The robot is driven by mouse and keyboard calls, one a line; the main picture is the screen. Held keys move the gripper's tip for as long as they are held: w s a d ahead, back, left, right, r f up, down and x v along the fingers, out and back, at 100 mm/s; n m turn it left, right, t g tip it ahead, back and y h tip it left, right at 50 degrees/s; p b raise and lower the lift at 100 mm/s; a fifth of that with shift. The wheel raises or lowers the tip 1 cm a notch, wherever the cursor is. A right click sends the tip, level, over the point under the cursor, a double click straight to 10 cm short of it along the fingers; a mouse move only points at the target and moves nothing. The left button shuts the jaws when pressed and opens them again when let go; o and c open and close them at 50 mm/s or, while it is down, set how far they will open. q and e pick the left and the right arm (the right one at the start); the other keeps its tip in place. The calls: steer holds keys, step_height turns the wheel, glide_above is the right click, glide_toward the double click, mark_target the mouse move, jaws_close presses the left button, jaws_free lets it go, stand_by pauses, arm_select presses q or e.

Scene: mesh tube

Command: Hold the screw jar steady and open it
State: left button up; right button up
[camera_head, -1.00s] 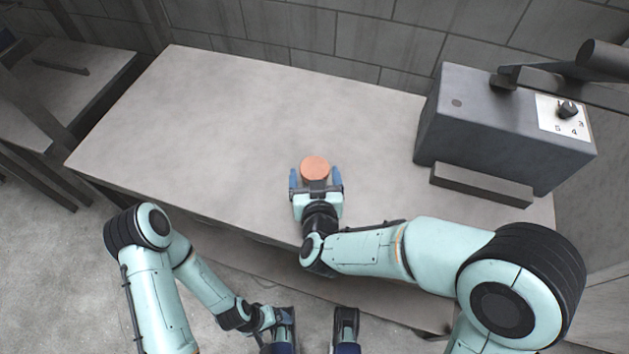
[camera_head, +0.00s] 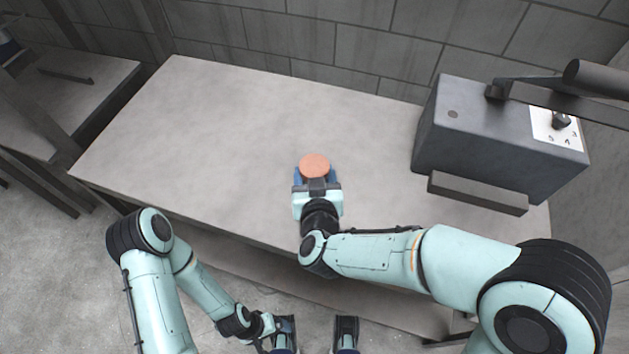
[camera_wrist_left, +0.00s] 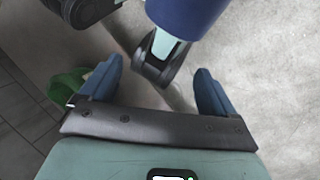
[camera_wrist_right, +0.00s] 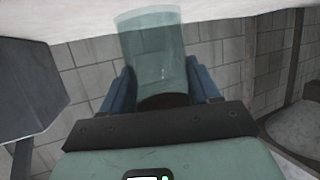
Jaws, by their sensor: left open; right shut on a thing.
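The screw jar (camera_head: 314,164) stands on the table, its round orange-brown lid seen from above in the head view. Its clear, see-through body (camera_wrist_right: 153,43) shows in the right wrist view, with the dark lid (camera_wrist_right: 163,101) nearer my palm. My right gripper (camera_head: 315,178) is shut on the jar, one blue finger on each side. The right wrist view also shows this gripper (camera_wrist_right: 163,78). My left gripper (camera_head: 268,331) is low, off the table's front edge, away from the jar. In the left wrist view it (camera_wrist_left: 158,82) is open and empty, its blue fingers wide apart.
The grey table (camera_head: 220,130) is clear left of the jar. A dark grey box-shaped machine (camera_head: 490,135) with a numbered dial and lever stands at the table's right. A block wall (camera_head: 350,50) runs behind. Another bench (camera_head: 75,95) stands at far left.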

step_height(320, 180, up, 16)
steer(key=p, duration=0.6)
steer(key=shift+f, duration=0.2)
steer(key=o, duration=0.3)
steer(key=c, duration=0.7)
steer(key=shift+o, duration=0.2)
steer(key=shift+d, duration=0.1)
steer(key=shift+m+h, duration=0.5)
steer(key=shift+h, duration=0.1)
steer(key=w+d+f+p, duration=0.1)
steer(key=w+d+f, duration=0.1)
steer(key=d+f, duration=0.3)
steer(key=w+d+f+p, duration=0.1)
steer(key=w+d+f, duration=0.1)
steer(key=d+f, duration=0.4)
steer(key=w+d+f+p, duration=0.1)
steer(key=w+d+f, duration=0.1)
steer(key=d+f, duration=0.4)
steer(key=shift+w+f+p, duration=0.1)
steer(key=shift+w+p, duration=0.2)
steer(key=shift+w, duration=0.05)
steer(key=shift+s+d+f, duration=0.1)
steer(key=shift+s+f, duration=0.05)
steer(key=shift+f, duration=0.2)
